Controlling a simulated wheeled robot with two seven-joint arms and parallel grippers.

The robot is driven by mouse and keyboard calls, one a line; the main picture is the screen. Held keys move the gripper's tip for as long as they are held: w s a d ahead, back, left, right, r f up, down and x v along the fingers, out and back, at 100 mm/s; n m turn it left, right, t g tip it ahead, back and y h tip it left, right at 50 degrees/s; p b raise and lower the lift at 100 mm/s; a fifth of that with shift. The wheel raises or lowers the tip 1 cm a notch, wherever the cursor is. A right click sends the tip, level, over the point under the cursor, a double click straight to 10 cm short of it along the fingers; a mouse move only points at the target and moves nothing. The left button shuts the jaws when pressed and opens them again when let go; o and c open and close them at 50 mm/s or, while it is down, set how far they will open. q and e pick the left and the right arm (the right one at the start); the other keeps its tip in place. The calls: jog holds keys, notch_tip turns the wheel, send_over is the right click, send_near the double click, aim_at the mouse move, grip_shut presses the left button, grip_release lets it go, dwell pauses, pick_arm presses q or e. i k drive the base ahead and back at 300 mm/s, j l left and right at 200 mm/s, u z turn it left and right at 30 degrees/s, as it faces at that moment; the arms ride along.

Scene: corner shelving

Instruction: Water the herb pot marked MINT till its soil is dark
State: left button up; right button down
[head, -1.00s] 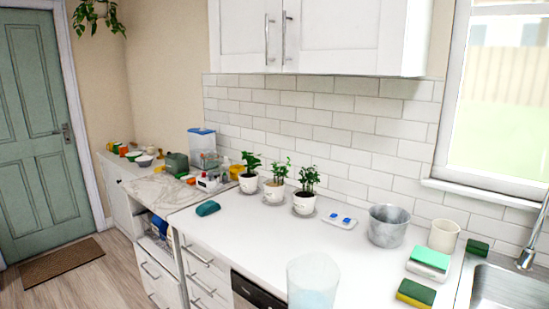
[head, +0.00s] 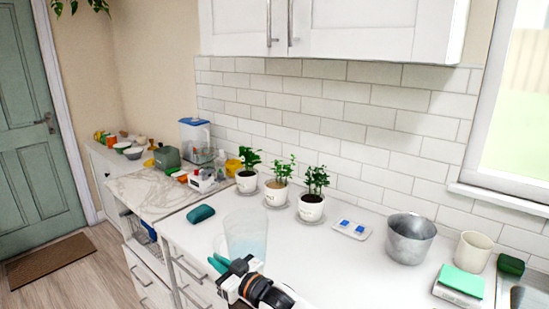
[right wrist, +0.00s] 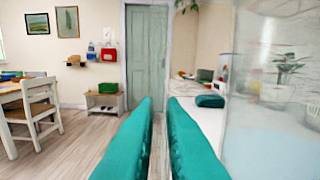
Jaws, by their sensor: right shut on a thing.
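Three white herb pots with green plants stand in a row on the counter by the tiled wall: a left pot (head: 247,184), a middle pot (head: 276,197) and a right pot (head: 311,211). Their markings are too small to read, so I cannot tell which is MINT. Soil in the middle pot looks light brown; in the right pot it looks dark. My right gripper (head: 218,263) is shut on a clear jug (head: 246,232) with pale blue water, held upright in front of the pots. The jug also fills the right of the right wrist view (right wrist: 270,120).
A teal sponge-like item (head: 201,214) lies left of the jug. A white tray with blue pieces (head: 352,229), a metal bucket (head: 408,240) and a cream cup (head: 472,252) stand to the right. The counter between jug and bucket is clear.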

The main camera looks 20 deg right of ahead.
aim_at(276, 190)
jog(key=i+l, duration=0.15)
jog(key=i, duration=0.3)
jog(key=i+l, duration=0.15)
jog(key=i, duration=0.3)
